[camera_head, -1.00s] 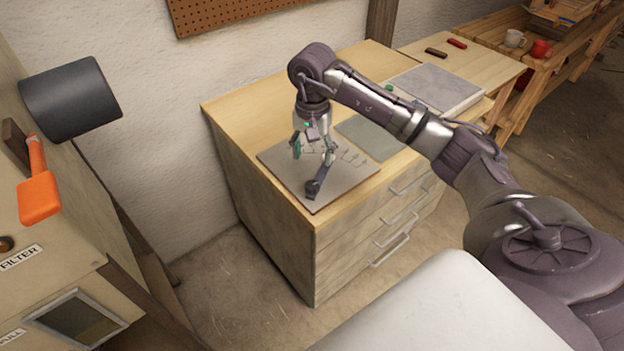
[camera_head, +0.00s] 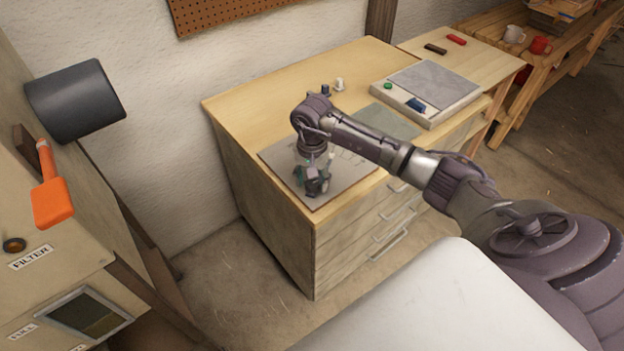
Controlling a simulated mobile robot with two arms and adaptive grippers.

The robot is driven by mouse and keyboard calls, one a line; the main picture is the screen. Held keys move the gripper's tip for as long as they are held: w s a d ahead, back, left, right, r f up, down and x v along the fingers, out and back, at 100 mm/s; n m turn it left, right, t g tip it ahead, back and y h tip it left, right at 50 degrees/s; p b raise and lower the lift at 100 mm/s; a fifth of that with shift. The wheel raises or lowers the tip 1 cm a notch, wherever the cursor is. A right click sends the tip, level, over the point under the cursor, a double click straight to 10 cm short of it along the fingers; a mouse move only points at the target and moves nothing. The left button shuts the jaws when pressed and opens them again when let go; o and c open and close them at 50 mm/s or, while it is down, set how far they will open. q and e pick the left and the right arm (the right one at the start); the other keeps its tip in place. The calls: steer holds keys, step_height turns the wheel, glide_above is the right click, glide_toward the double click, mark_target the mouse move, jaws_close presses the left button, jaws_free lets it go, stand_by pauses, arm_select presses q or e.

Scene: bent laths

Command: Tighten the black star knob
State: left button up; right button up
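A grey board (camera_head: 352,181) lies on the wooden drawer cabinet. My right gripper (camera_head: 315,188) is low over the board's front part, pointing down. It covers the spot where a dark strip with a rounded end showed earlier. The black star knob cannot be made out clearly; dark shapes at the fingertips blend with the gripper. Whether the fingers are closed on anything cannot be told. My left gripper is not in view.
Small dark and pale pieces (camera_head: 325,90) stand at the cabinet's back. A grey-topped device (camera_head: 432,86) with a green button is at the right. A greenish mat (camera_head: 394,121) lies beside the board. The cabinet top's left part (camera_head: 245,112) is clear.

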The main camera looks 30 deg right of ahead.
steer(key=c, duration=0.9)
steer(key=shift+o, duration=0.2)
